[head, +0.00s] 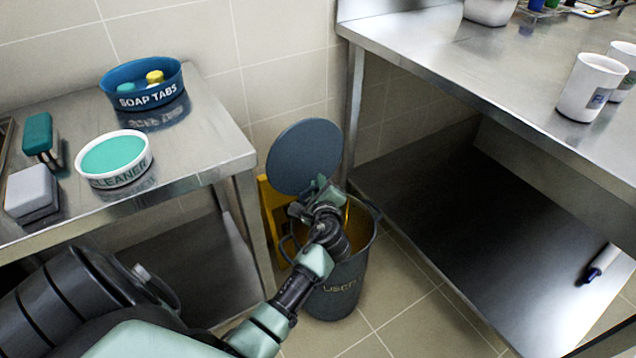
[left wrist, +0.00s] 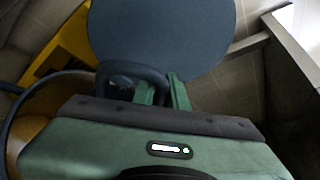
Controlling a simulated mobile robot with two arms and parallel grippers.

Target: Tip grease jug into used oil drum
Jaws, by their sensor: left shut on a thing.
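My left gripper (head: 319,190) is above the drum opening, at the lid's lower edge. It appears shut on the lid's dark loop handle (left wrist: 130,72); my arm partly hides the contact. I see no grease jug in either view. My right gripper is not in view.
A yellow panel (head: 272,215) stands behind the drum. The left steel table holds a soap tabs bowl (head: 142,88), a cleaner dish (head: 114,160) and sponges (head: 36,134). White cups (head: 591,88) stand on the right table (head: 440,40). A marker-like object (head: 602,262) lies on its lower shelf.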

